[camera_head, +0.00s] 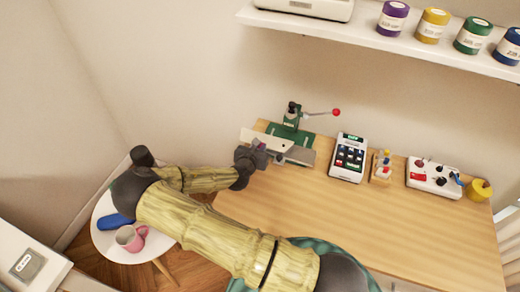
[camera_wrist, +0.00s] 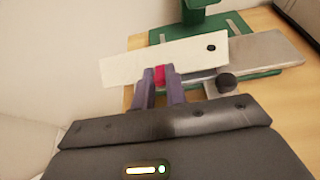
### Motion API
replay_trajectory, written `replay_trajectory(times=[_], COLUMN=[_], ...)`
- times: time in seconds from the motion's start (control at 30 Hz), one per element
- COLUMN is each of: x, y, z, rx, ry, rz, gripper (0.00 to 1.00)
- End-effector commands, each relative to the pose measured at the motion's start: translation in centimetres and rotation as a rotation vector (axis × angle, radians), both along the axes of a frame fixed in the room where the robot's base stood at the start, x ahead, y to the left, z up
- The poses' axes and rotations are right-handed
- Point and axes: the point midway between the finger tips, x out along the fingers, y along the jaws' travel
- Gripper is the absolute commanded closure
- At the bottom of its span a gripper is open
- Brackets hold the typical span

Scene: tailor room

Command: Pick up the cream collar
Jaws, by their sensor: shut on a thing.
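The cream collar is a long, pale, flat strip with a dark round spot near its right end. In the wrist view the collar (camera_wrist: 125,67) lies across the tips of my gripper (camera_wrist: 161,76), tilted slightly up to the right. In the head view the collar (camera_head: 262,137) shows at the table's back left, in front of the green press (camera_head: 291,120). My gripper (camera_head: 259,147) is shut on the collar near its lower edge. A small pink-red patch shows between the fingers. Whether the collar touches the grey plate (camera_wrist: 262,52) behind it is hard to tell.
The wooden table (camera_head: 370,228) has clear room in front. A keypad device (camera_head: 348,159), a small stand (camera_head: 381,167), a control box (camera_head: 434,177) and a yellow pot (camera_head: 480,189) line its back. A shelf with jars (camera_head: 433,25) hangs above. A side table (camera_head: 103,237) holds a pink mug (camera_head: 131,238).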

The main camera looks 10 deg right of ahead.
Motion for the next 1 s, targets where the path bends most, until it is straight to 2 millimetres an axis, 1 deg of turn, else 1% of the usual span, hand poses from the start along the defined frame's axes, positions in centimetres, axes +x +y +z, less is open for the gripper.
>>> replay_trajectory(times=[0.17, 0.4, 0.5, 0.6, 0.7, 0.8, 1.0], x=[0.0, 0.0, 0.0, -0.1, -0.1, -0.1, -0.1], y=[0.0, 0.1, 0.1, 0.0, 0.0, 0.0, -0.1], z=[3.5, 10.0, 12.4, 14.4, 15.7, 16.4, 16.6], rx=[0.003, 0.004, 0.003, 0.003, 0.001, 0.001, 0.001], ry=[-0.004, -0.004, -0.003, -0.003, -0.001, 0.001, 0.001], rz=[-0.002, -0.001, 0.000, -0.002, -0.002, -0.001, -0.002], gripper=[1.00, 1.00, 1.00, 1.00, 1.00, 1.00, 1.00])
